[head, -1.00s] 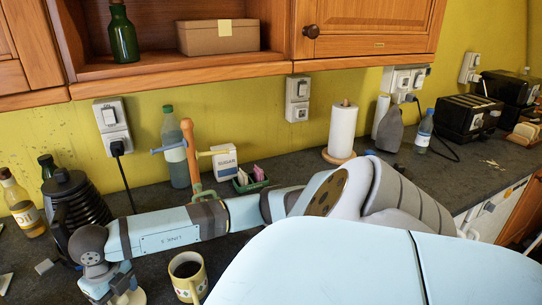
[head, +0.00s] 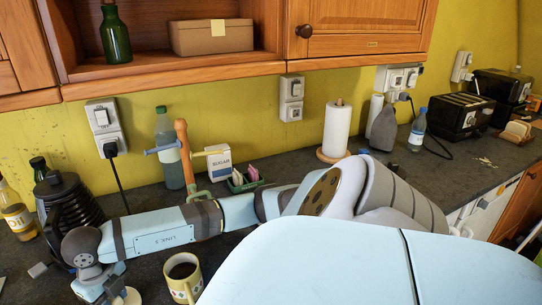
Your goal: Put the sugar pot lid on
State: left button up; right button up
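My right arm comes in from the right and reaches across to the lower left. Its gripper (head: 98,292) is at the bottom edge and partly cut off, so its fingers and anything between them are not clear. A small pale rounded thing (head: 130,297) shows beside the gripper at the bottom edge; I cannot tell whether it is the sugar pot or its lid. No sugar pot or lid is clearly recognisable. My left gripper is out of view.
A patterned mug of dark liquid (head: 183,277) stands right of the gripper. A black ribbed jug (head: 70,207) and an oil bottle (head: 17,215) stand left. A sugar box (head: 219,164), green-blue bottle (head: 168,150), peg stand (head: 184,150) and paper roll (head: 337,130) stand behind my arm.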

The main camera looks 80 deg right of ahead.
jog(key=shift+r+p, duration=1.9)
jog(key=shift+r, duration=1.5)
